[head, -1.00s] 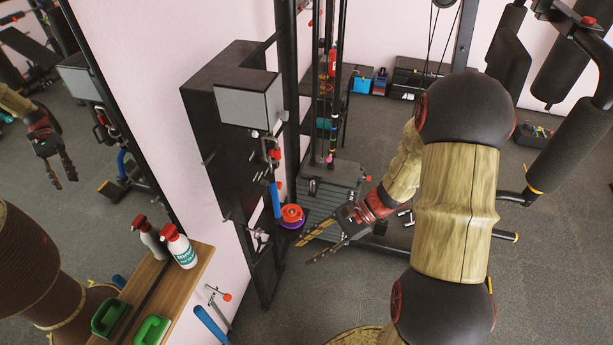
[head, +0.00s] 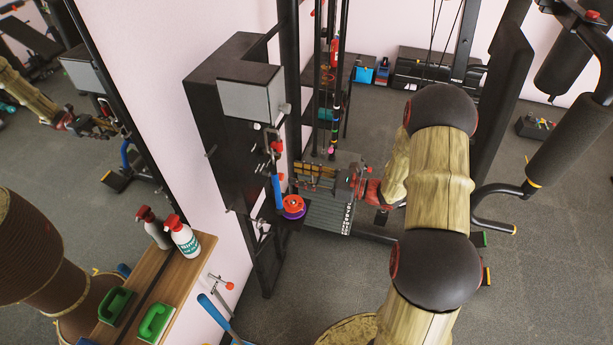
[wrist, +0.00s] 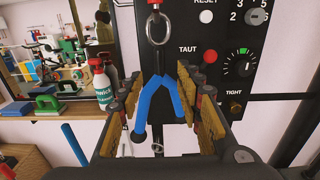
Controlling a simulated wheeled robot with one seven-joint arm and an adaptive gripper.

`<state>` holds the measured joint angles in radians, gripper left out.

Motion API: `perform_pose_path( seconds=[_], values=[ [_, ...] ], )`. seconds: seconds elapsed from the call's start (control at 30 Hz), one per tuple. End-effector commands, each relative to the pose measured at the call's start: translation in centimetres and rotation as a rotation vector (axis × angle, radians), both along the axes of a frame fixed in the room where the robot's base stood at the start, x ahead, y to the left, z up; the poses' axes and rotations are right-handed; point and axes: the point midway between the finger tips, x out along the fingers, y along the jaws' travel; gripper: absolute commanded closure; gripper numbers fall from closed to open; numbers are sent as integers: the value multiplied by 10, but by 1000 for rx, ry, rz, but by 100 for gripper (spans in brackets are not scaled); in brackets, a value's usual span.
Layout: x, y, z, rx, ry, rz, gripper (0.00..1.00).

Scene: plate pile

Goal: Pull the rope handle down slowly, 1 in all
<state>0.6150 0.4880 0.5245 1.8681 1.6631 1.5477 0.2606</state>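The blue rope handle (wrist: 158,98) hangs below a metal ring (wrist: 158,28) in front of a black control panel. In the head view the handle (head: 277,192) hangs below the grey-fronted box, left of my gripper. My gripper (head: 300,172) points left towards it. In the wrist view my gripper (wrist: 163,105) is open, with its yellow fingers on either side of the handle. I see no clear contact, and the exact depth between fingertips and handle is hard to tell.
The black panel (wrist: 207,88) carries a red button (wrist: 210,56), a dial (wrist: 241,64) and the word TAUT. An orange-and-purple round item (head: 293,205) sits below the handle. A wooden shelf (head: 196,246) with spray bottles (head: 184,238) and green-handled items is lower left. Black gym posts stand nearby.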

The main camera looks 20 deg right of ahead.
Motion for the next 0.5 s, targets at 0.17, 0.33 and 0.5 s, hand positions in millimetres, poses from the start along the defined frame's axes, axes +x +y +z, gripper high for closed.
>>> perform_pose_path(
  seconds=[0.17, 0.33, 0.5],
  values=[
    [11, 14, 0, -1, 0, 3, 64],
    [21, 25, -1, -1, 0, 3, 64],
    [31, 37, 0, -2, -1, 3, 64]
  ],
)
